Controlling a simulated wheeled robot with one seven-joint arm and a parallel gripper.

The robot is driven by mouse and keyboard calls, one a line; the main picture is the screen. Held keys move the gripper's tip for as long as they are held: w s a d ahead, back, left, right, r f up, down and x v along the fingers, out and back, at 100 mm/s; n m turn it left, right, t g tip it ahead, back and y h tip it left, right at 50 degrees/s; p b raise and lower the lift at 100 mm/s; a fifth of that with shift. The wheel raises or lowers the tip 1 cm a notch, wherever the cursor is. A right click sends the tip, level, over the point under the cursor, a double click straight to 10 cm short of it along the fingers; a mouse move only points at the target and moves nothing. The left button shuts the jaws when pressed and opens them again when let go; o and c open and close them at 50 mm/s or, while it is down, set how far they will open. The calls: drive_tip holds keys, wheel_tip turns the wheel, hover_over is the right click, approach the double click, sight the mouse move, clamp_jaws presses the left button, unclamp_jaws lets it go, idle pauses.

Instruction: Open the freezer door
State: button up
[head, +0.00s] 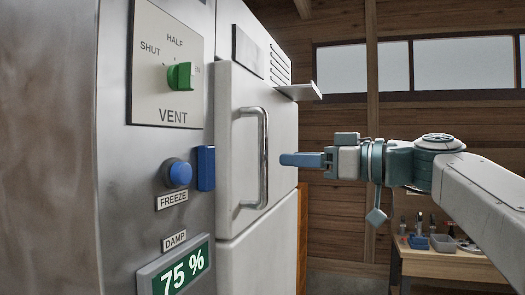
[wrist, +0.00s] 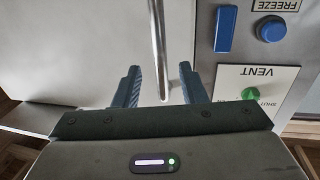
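The white freezer door (head: 238,150) stands shut against its cabinet. Its upright metal bar handle (head: 263,160) runs along the door's left part and also shows in the wrist view (wrist: 158,45). My gripper (head: 284,159) is level with the middle of the handle, just right of it in the head view, with a small gap. In the wrist view my gripper (wrist: 160,72) has its two blue fingers spread. The handle appears between them, beyond the tips, and nothing is held.
A metal panel left of the door carries a green vent knob (head: 180,76), a blue freeze button (head: 178,173), a blue block (head: 206,168) and a 75 % display (head: 182,273). A small shelf (head: 299,91) juts out above right. A wooden workbench (head: 450,262) stands behind my arm.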

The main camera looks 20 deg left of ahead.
drive_tip(key=p, duration=0.3)
hover_over(264, 197)
drive_tip(key=shift+w+a, duration=0.2)
drive_tip(key=shift+w, duration=0.25)
clamp_jaws()
drive_tip(key=shift+d+b, duration=0.1)
drive_tip(key=shift+b, duration=0.2)
